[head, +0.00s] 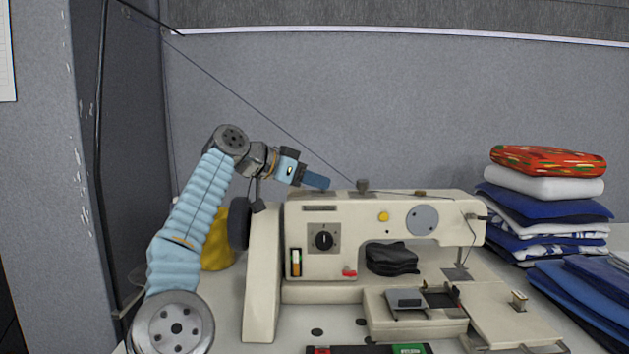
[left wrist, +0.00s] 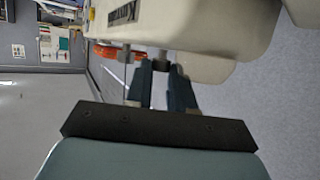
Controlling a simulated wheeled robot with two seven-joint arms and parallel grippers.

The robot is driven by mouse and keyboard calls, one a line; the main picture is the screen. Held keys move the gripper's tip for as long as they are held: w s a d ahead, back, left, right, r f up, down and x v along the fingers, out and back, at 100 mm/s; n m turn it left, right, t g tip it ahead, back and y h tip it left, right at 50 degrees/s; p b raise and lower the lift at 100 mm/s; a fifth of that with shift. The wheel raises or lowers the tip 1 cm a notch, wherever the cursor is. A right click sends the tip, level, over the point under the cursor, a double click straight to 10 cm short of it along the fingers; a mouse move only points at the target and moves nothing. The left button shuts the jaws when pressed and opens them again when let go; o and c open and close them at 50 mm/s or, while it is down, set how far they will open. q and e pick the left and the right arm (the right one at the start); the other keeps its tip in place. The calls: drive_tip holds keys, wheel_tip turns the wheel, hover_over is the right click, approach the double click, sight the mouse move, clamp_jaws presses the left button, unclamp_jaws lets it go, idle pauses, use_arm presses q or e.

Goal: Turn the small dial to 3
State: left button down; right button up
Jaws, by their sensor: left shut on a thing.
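A cream sewing machine (head: 380,208) stands on the table. Its front carries a black dial (head: 323,237) on a square plate, with its pointer about upright; its markings are too small to read. My left gripper (head: 326,184) reaches in over the machine's top left, apart from the front dial. In the left wrist view, my left gripper (left wrist: 162,80) has its blue fingers shut on a small dark knob (left wrist: 162,68) beside the cream body. I cannot tell whether this knob is the small dial, or read any number on it. My right gripper is not in view.
A dark handwheel (head: 239,223) and a yellow thing (head: 217,245) are at the machine's left. Folded cloth (head: 545,205) is stacked at the right. The space above the machine is mostly clear.

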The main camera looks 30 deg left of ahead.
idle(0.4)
use_arm(q)
drive_tip(key=c, duration=1)
unclamp_jaws()
drive_tip(key=v, duration=0.7)
drive_tip(key=shift+s+a, duration=0.1)
drive_tip(key=shift+s, duration=0.1)
